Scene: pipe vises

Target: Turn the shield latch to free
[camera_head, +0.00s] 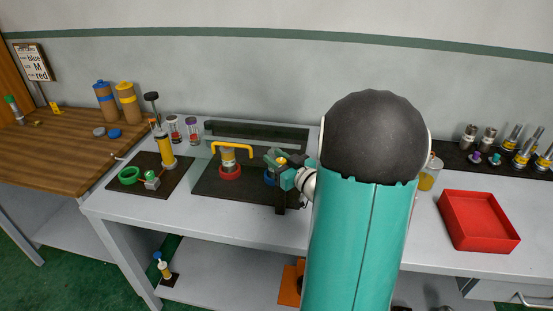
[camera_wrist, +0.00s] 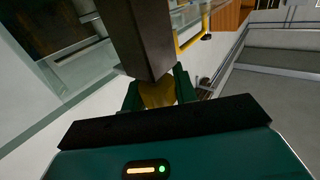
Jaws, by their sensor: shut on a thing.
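How far the latch is turned cannot be told. To the left stands another vise with a red ring (camera_head: 230,173) and a bent yellow bar (camera_head: 232,146).
A dark mat (camera_head: 120,194) with a yellow cylinder (camera_head: 165,151) and a green ring (camera_head: 129,175) lies left. A red tray (camera_head: 479,221) is right. My teal arm hides the bench's middle. The bench front (camera_head: 230,228) is clear.

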